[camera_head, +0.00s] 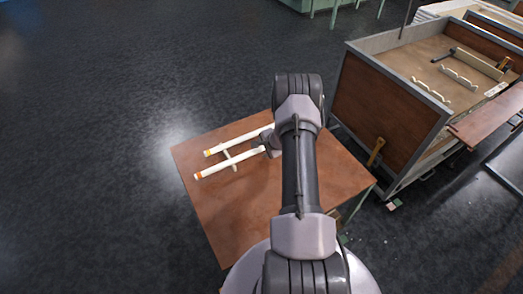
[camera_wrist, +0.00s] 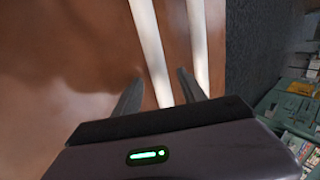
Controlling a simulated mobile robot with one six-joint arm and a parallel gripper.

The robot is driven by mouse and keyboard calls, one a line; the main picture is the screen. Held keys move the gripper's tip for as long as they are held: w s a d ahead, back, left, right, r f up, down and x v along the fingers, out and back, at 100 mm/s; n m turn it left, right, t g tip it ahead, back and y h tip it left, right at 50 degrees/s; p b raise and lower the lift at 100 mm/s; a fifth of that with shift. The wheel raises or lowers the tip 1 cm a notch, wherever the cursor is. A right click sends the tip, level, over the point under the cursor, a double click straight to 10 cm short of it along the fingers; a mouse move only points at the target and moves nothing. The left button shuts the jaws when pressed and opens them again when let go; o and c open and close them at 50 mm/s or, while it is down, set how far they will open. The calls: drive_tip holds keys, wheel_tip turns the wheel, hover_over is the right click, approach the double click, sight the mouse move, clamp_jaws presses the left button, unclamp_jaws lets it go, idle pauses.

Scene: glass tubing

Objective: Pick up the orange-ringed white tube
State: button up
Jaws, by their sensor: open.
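The orange-ringed white tube (camera_head: 230,164) lies on the brown table, its orange ring at its left end. A second white tube (camera_head: 240,139) with a yellowish ring lies roughly alongside, farther back. Both rest across a pale crosspiece. My arm hides their right ends in the head view. In the wrist view, my gripper (camera_wrist: 160,76) is open, with one white tube (camera_wrist: 149,42) running between its fingers in the picture. No rings show there; by position, the tube between the fingers seems to be the orange-ringed one. Contact cannot be told.
The brown tabletop (camera_head: 230,205) is bare around the tubes on the left and front. A large wooden crate-like bench (camera_head: 385,115) with tools on it stands close to the table's right. Dark floor (camera_head: 90,140) is open to the left.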

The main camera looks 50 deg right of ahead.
drive_tip(key=shift+r, duration=0.1)
clamp_jaws()
